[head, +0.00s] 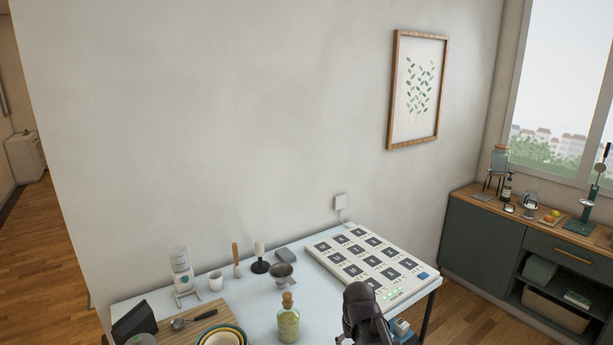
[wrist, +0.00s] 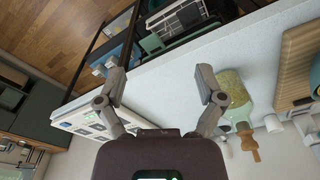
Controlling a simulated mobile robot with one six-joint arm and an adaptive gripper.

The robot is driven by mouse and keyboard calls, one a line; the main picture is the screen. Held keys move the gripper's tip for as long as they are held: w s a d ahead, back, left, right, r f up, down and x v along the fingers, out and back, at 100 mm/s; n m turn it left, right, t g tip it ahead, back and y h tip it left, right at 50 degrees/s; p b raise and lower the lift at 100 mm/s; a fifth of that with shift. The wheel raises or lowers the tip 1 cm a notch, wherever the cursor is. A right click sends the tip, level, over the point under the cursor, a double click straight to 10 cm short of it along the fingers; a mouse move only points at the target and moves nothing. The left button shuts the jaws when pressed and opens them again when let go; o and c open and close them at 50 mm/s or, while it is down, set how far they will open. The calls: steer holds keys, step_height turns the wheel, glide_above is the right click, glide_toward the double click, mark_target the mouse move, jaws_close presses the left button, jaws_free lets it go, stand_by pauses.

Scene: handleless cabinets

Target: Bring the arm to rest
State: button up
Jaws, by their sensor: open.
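My gripper (wrist: 160,84) shows in the wrist view with its two fingers spread wide apart. Nothing is between the fingertips; the pale table edge and dark shelving below it show behind them. In the head view, my dark arm (head: 362,315) rises at the bottom, in front of the white table (head: 245,300) near its right front side. My fingers cannot be made out clearly there.
A white panel with dark squares (head: 365,262) lies on the table's right part, close behind my arm. A corked bottle (head: 288,322) stands left of my arm; it also shows in the wrist view (wrist: 232,95).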

steer(key=s+d+f+b, duration=0.1)
steer(key=s+d, duration=0.1)
steer(key=s, duration=0.2)
steer(key=s+d+f+m+g+b, duration=0.1)
steer(key=s+d+f, duration=0.1)
steer(key=s, duration=0.2)
steer(key=shift+d+f, duration=0.25)
steer(key=shift+d, duration=0.15)
steer(key=c, duration=0.4)
steer(key=shift+s, duration=0.2)
steer(key=shift+c, duration=0.2)
